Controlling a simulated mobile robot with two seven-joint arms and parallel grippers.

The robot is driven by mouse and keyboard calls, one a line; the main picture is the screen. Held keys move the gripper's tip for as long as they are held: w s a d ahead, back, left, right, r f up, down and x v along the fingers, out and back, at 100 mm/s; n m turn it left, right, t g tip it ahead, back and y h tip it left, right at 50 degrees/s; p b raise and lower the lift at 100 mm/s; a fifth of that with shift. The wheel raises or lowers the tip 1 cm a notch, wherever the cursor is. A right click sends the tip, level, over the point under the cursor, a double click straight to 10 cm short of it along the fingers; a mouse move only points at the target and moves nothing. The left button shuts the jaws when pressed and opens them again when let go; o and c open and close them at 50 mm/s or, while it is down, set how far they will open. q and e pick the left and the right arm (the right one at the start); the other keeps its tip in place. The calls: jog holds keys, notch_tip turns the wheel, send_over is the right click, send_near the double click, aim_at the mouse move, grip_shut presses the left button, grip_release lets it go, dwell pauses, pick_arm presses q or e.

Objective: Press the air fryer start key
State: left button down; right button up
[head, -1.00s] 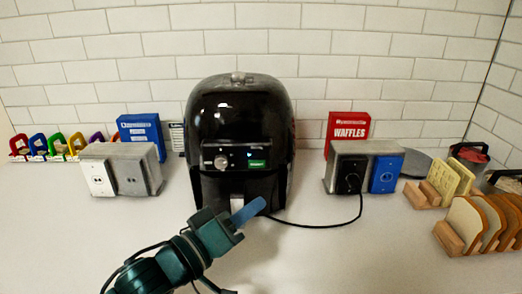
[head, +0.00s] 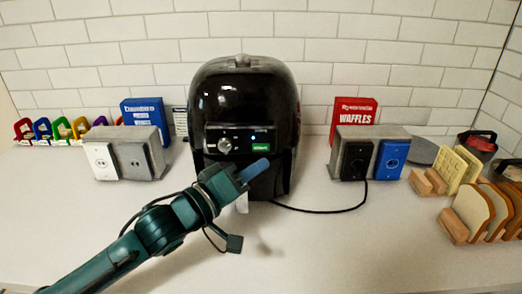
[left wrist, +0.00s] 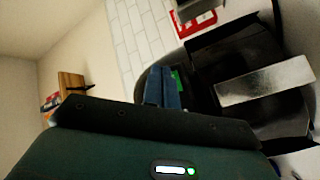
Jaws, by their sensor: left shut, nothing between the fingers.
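The black air fryer (head: 240,95) stands upright against the tiled wall in the head view. Its front panel carries a silver knob (head: 224,146) and a green start key (head: 262,147) at the right. My left gripper (head: 262,165) is shut and empty, its blue fingertips just below the green key in the picture; whether they touch the fryer I cannot tell. In the left wrist view the shut blue fingers (left wrist: 162,86) point at the panel, with part of the green key (left wrist: 176,80) showing beside them. My right gripper is not in view.
A grey outlet box (head: 125,155) stands left of the fryer, another (head: 365,132) right, with a black cord (head: 320,209) running from it. A blue box (head: 146,118), a red waffles box (head: 353,116) and bread slices (head: 470,210) stand around.

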aim_at(274, 145)
pick_arm(q)
jog(key=w, duration=0.3)
jog(key=shift+w+p, duration=0.15)
jog(key=shift+p, duration=0.25)
dwell(0.5)
dwell(1.2)
jog(key=shift+w+r+p, duration=0.1)
jog(key=shift+w+p, duration=0.2)
jog(key=shift+w, duration=0.1)
